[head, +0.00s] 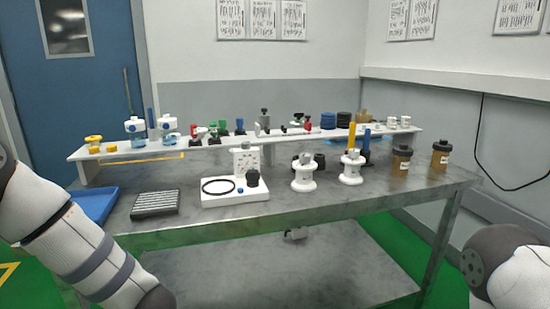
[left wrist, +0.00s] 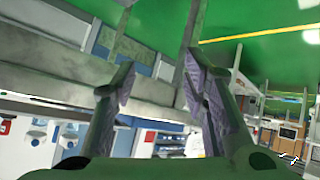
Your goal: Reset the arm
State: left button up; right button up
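My left arm (head: 85,250) is white with grey bands. It comes in from the left edge of the head view and slopes down out of the bottom, left of the table's front edge. My left gripper (left wrist: 160,70) shows only in the left wrist view. Its two fingers stand apart with nothing held between them. The view is tilted, with green floor beyond the fingers. A part of my right arm (head: 515,265) shows at the lower right of the head view. My right gripper is out of view.
A grey metal table (head: 350,205) stands ahead. It carries a white shelf (head: 230,141) with bottles and small parts, a blue tray (head: 90,205), a black ribbed block (head: 155,203), a white device (head: 235,198) and brown jars (head: 440,155). The blue door (head: 75,90) is behind at left.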

pick_arm(q)
jog(key=s+d+f+m+g+h, duration=0.1)
jog(key=s+d+f+m+h, duration=0.4)
jog(key=s+f, duration=0.55)
jog(key=s+d+f+m+g+h, duration=0.1)
jog(key=s+m+g, duration=0.3)
jog(key=s, duration=0.9)
jog(key=s+d+f+m+g+h, duration=0.1)
jog(key=s+d+f+m+g, duration=0.2)
jog(key=s, duration=1.1)
jog(key=shift+f+m+g+h, duration=0.4)
jog(key=shift+f, duration=0.25)
